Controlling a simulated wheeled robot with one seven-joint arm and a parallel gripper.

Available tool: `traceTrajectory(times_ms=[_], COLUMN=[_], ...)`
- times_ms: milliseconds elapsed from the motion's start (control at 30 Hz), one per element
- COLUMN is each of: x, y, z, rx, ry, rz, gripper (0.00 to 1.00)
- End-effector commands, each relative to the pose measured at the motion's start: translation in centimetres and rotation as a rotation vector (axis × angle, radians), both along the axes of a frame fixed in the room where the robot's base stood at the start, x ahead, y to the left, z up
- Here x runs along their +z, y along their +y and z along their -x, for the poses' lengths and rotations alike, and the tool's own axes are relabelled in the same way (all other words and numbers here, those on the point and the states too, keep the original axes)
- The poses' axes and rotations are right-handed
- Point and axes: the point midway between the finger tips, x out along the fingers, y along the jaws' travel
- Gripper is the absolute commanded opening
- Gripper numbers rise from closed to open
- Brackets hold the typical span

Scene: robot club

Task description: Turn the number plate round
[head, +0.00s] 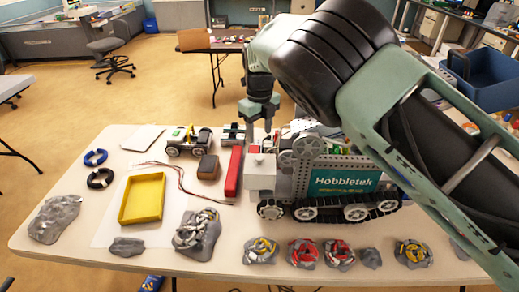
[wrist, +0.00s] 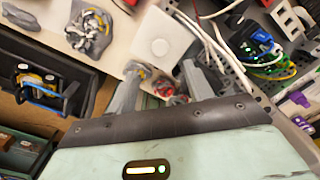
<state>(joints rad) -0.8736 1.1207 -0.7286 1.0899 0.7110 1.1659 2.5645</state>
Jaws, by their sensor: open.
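A teal plate reading "Hobbletek" (head: 345,182), with a smaller line below, is upright on the side of a grey tracked robot model (head: 300,190). I cannot tell whether this is the number plate; no other plate with readable numbers shows. My gripper (head: 258,128) points down behind the model's left end in the head view, apart from the teal plate. In the wrist view, my gripper (wrist: 165,82) has its two grey fingers spread, with nothing clearly held between them. A white block (head: 261,172) at the model's left end also shows in the wrist view (wrist: 158,35).
A red bar (head: 233,172), brown box (head: 208,168), yellow tray (head: 124,211) and small wheeled car (head: 187,142) lie left of the model. Several grey rocks line the table's (head: 60,255) front edge. My arm covers the right side.

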Motion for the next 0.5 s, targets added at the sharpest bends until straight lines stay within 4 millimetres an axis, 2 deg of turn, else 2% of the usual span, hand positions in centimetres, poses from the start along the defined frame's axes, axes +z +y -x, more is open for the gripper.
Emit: traceTrajectory(times_ms=[300, 500], x=[-6.1, -8.3], y=[-0.1, 0.0], z=[0.0, 0.0], rx=[0.0, 0.001], ry=[0.002, -0.001], rz=[0.003, 0.001], gripper=[0.51, 0.51])
